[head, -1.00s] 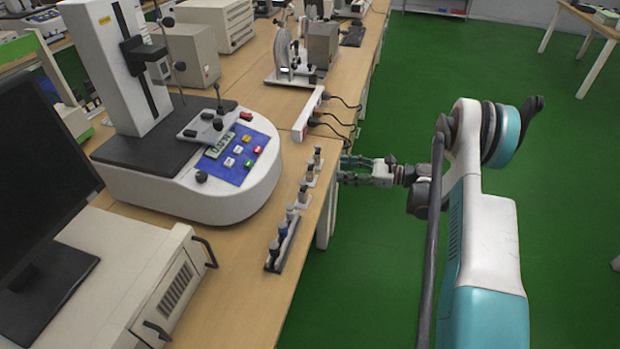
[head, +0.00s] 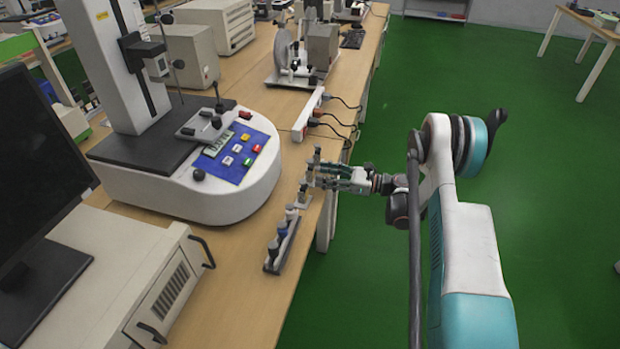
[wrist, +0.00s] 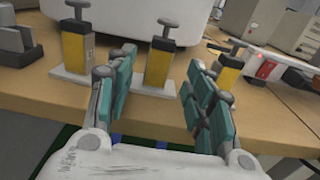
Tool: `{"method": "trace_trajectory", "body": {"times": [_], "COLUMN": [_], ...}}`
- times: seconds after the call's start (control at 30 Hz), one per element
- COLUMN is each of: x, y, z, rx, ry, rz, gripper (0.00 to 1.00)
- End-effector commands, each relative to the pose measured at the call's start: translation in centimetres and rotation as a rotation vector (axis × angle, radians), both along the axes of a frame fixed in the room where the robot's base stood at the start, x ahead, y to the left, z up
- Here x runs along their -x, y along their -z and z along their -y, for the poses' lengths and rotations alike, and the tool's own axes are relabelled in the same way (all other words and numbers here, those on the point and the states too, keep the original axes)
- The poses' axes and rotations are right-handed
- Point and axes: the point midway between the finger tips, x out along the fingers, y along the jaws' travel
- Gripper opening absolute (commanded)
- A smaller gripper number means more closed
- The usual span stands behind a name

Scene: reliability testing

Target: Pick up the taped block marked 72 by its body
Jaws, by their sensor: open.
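Several small upright blocks with yellow bodies and dark knobbed tops stand along the bench edge. No number 72 is readable, so I cannot tell which block carries it. In the wrist view, one block (wrist: 159,65) shows between my fingers, a second (wrist: 75,45) stands to the left, and a third (wrist: 229,70) is partly hidden behind the right finger. My gripper (wrist: 160,78) is open and empty, its teal fingers pointing at the middle block; whether they flank its body is unclear. In the head view, my gripper (head: 316,176) reaches over the bench edge among the blocks.
A dark rack (head: 283,245) with several small pieces lies nearer along the edge. A large white test machine (head: 225,195) stands behind the blocks. A power strip (head: 309,115) with cables lies farther along. Green floor is free to the right.

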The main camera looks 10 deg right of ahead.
Motion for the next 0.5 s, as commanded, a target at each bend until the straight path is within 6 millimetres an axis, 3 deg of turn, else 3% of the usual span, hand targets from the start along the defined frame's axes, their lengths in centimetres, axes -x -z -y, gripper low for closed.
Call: {"method": "trace_trajectory", "body": {"times": [0.3,0.5], "x": [-1.8,-2.3], "y": [0.0,-0.2], "z": [-3.6,-4.5], "rx": [0.000,0.000], "ry": [-0.004,-0.001], "rz": [0.000,0.000], "gripper": [0.48,0.48]}}
